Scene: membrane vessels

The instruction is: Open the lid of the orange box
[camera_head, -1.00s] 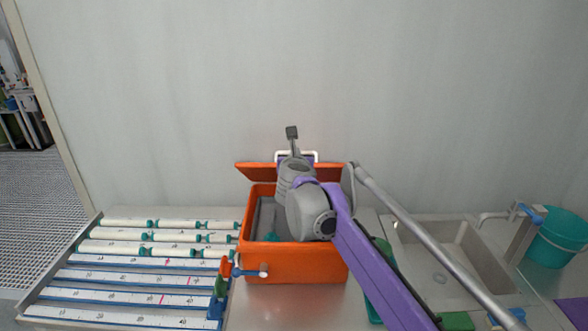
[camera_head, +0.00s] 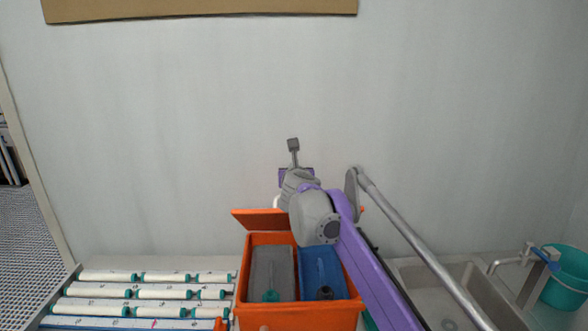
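The orange box (camera_head: 250,321) stands on the table at the lower middle of the head view. Its lid (camera_head: 257,219) is raised at the back edge and leans up behind the opening, so the inside shows. Inside are a grey compartment (camera_head: 262,263) on the left and a blue compartment (camera_head: 311,289) on the right. My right arm comes in from the lower right and reaches over the box. My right gripper (camera_head: 293,146) is above and behind the lid, mostly hidden by its own wrist; its fingers cannot be made out. My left gripper is not in view.
A rack with several white tubes with green ends (camera_head: 165,291) lies left of the box. A sink (camera_head: 455,285) with a tap (camera_head: 511,259) is at the right, with a teal bucket (camera_head: 563,285) beyond. A plain wall rises behind the table.

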